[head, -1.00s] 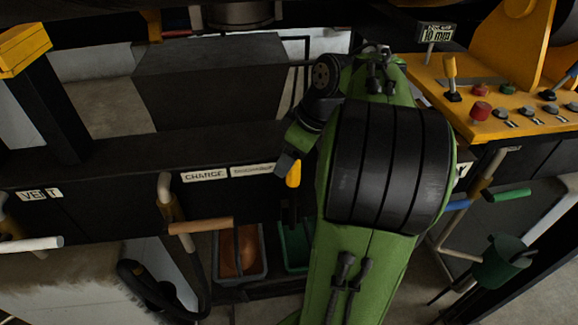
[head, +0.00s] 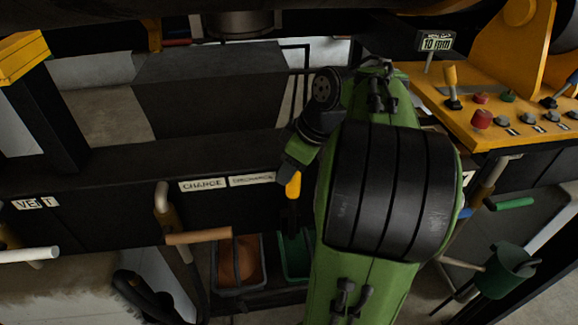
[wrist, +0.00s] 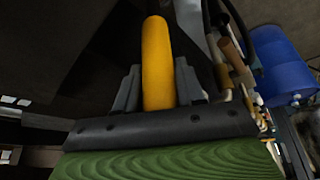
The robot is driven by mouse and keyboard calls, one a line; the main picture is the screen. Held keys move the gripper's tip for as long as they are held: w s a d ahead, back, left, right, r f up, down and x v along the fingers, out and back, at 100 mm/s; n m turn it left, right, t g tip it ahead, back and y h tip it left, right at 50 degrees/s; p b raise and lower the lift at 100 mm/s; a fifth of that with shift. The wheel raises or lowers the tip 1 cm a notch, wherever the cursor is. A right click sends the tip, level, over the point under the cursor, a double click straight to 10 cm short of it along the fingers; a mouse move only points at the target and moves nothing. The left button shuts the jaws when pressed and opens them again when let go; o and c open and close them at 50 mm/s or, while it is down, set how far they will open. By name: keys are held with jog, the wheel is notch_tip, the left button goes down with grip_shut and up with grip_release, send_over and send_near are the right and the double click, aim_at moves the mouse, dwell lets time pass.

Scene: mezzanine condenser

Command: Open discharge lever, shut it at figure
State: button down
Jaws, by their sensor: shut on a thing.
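The discharge lever has a yellow grip (head: 293,185) and hangs below a white label that seems to read DISCHARGE (head: 251,180). My gripper (head: 286,172) is at this lever in the head view, partly hidden by my green arm. In the wrist view the yellow grip (wrist: 157,65) stands between the two grey fingers (wrist: 158,88), and my gripper is shut on it. The figure 10 mm shows on a small display (head: 435,41) at the upper right. The lever's pivot is hidden.
Left of it, a brown-handled lever (head: 198,236) sits by the CHARGE label (head: 203,185). A white-handled lever (head: 28,254) is below VENT (head: 36,203). A yellow control panel (head: 500,110) is at the right. Brown (head: 216,275) and green (head: 281,262) bins stand below.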

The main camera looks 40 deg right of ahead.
jog(key=s+a+f+t+h+b, duration=0.2)
jog(key=s+a+b, duration=0.3)
jog(key=b, duration=0.5)
jog(key=shift+s+n+t+b, duration=0.4)
jog(key=shift+s+t, duration=0.5)
jog(key=shift+s, duration=0.35)
jog(key=shift+a, duration=0.1)
jog(key=c, duration=0.8)
grip_release()
jog(key=shift+w, duration=0.1)
jog(key=shift+p+v, duration=3.85)
jog(key=shift+v, duration=4.05)
